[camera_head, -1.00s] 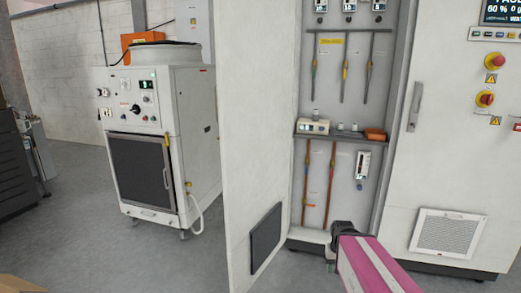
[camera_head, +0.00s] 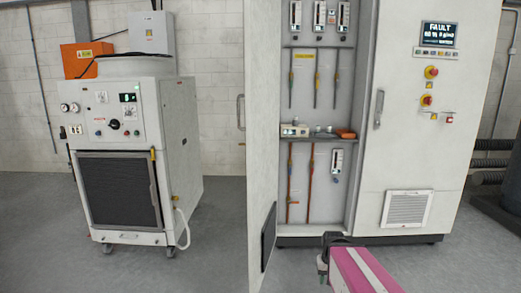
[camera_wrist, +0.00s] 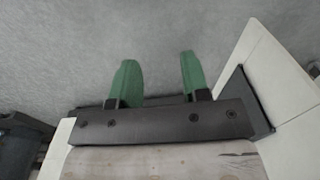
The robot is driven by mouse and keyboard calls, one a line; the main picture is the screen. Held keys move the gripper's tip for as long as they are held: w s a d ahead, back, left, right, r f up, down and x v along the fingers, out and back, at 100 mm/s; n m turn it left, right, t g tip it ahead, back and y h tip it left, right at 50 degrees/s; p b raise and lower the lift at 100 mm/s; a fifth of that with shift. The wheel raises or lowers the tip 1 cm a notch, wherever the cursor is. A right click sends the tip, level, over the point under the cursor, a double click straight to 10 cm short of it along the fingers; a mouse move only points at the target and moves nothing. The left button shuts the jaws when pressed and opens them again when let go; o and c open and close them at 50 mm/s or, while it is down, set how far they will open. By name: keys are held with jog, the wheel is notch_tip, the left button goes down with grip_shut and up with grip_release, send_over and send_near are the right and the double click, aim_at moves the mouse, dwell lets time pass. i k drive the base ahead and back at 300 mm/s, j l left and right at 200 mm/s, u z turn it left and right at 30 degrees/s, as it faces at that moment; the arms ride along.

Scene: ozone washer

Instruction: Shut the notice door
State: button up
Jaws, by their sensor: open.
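A tall white cabinet door (camera_head: 261,120) stands open at the left of the cabinet's open bay, seen nearly edge-on in the head view. A handle (camera_head: 240,112) shows at its left edge, and a dark panel (camera_head: 268,235) is low on its face. No notice is readable on the door. My gripper (camera_head: 322,268) is low in front of the cabinet, right of the door and apart from it. In the wrist view its two green fingers (camera_wrist: 158,72) are spread with only grey floor between them.
The open bay (camera_head: 315,225) holds tubes, gauges and a small shelf. The right cabinet door (camera_head: 420,150) is shut, with a vertical handle and a FAULT screen. A white wheeled machine (camera_head: 170,140) stands at left. Grey floor is clear between it and the door.

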aim_at(262, 18)
jog(key=j+z, duration=0.1)
jog(key=j, duration=0.65)
jog(key=k+j+z, duration=0.15)
jog(key=j, duration=0.55)
jog(key=j+z, duration=0.1)
jog(key=j, duration=0.65)
jog(key=i+j+z, duration=0.1)
jog(key=j, duration=0.2)
jog(key=i+j+z, duration=0.25)
jog(key=j, duration=0.35)
jog(key=i+j+z, duration=0.15)
jog(key=i+j, duration=0.05)
jog(key=j, duration=0.1)
